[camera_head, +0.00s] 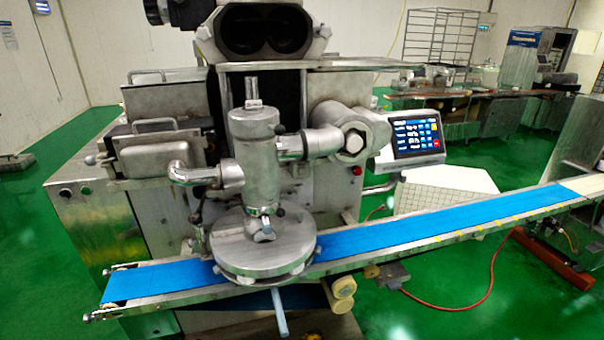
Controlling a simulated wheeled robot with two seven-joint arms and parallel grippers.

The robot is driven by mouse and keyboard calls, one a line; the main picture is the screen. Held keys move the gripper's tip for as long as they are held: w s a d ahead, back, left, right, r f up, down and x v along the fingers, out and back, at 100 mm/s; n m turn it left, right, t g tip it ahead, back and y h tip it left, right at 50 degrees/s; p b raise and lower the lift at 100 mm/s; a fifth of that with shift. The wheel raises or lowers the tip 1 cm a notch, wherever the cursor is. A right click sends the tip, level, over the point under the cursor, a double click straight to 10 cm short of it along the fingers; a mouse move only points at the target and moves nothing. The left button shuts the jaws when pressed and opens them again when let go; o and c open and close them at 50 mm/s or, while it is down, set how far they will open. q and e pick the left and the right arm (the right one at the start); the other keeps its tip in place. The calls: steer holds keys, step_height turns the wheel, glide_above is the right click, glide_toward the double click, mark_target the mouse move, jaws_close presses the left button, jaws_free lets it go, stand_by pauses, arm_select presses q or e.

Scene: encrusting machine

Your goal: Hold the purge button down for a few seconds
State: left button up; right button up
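The encrusting machine (325,185) stands in the middle of the head view. Its control panel (411,138) is on the right side, with a lit dark-blue screen showing rows of white text, small coloured keys and a red spot at lower right. The text is too small to read, so I cannot tell which key is the purge button. A small red round button (357,170) sits on the machine's front, left of the panel. Dark round buttons (65,193) sit on the left cabinet. Neither of my grippers is in view.
A blue conveyor belt (430,233) slopes up to the right across the front, below the panel. A round metal head (262,245) stands over the belt. A white box (445,186) is below the panel. A red hose (480,300) lies on the green floor.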

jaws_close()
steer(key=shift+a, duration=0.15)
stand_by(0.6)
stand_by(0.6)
